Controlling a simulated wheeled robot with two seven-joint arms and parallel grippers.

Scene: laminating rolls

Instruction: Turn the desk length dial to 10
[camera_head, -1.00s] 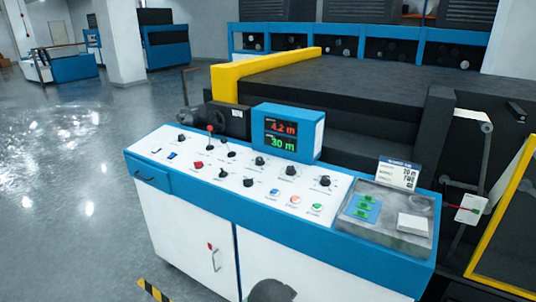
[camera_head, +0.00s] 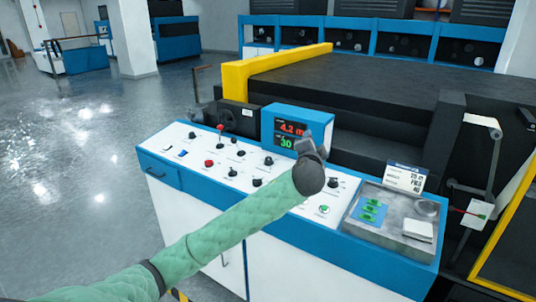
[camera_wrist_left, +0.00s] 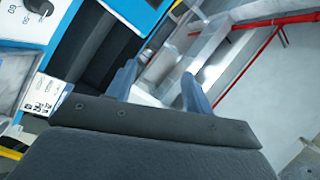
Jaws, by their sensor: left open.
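The blue-and-white control desk (camera_head: 160,215) carries several black dials, including one dial (camera_head: 333,182) right of my gripper and another dial (camera_head: 257,183) left of it. Their labels are too small to read, so I cannot tell which is the length dial. The desk display (camera_head: 290,134) reads 4.2 m in red and a partly covered green 30. My left gripper (camera_head: 312,146) is above the desk in front of the display, its wrist hiding part of the dial row. Its fingers (camera_wrist_left: 160,88) are apart and empty in the left wrist view. My right gripper is not in view.
A grey tray (camera_head: 382,232) with green pieces and a white block sits at the desk's right end, with a small printed sign (camera_head: 403,178) behind it. A red-topped lever (camera_head: 220,128) stands on the panel's left. A dark machine bed (camera_head: 400,85) lies behind.

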